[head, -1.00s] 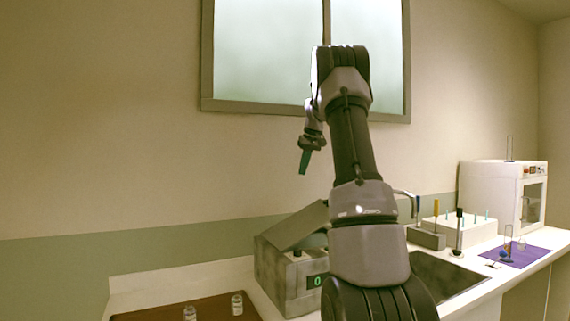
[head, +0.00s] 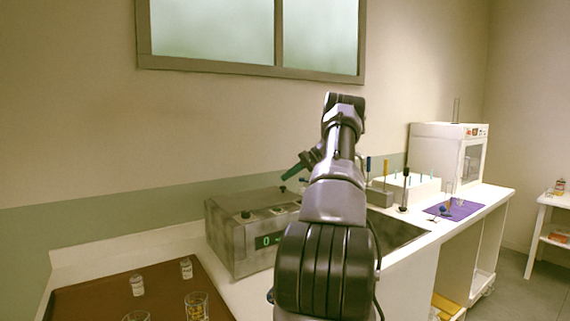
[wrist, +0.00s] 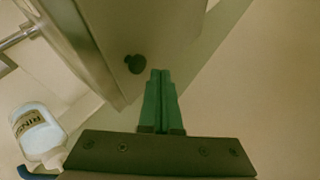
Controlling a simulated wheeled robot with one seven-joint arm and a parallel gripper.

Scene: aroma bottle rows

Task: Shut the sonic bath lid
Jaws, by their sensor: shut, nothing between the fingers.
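The sonic bath (head: 224,240) is a grey box on the counter with a green lit display on its front. Its lid appears to lie flat along the top in the head view, though my arm hides the right end, so I cannot tell if it is fully seated. My gripper (head: 292,173) has green fingers, shut and empty, above the right part of the bath. In the wrist view, the shut fingers (wrist: 159,82) point past a grey panel, probably the bath, with a dark round knob (wrist: 135,64) just left of the tips. No contact is clear.
A brown tray (head: 85,300) with several small jars is at the front left. A sink (head: 400,232), a rack (head: 412,190), a purple mat (head: 455,209) and a white oven (head: 440,150) are to the right. A labelled bottle (wrist: 35,125) shows in the wrist view.

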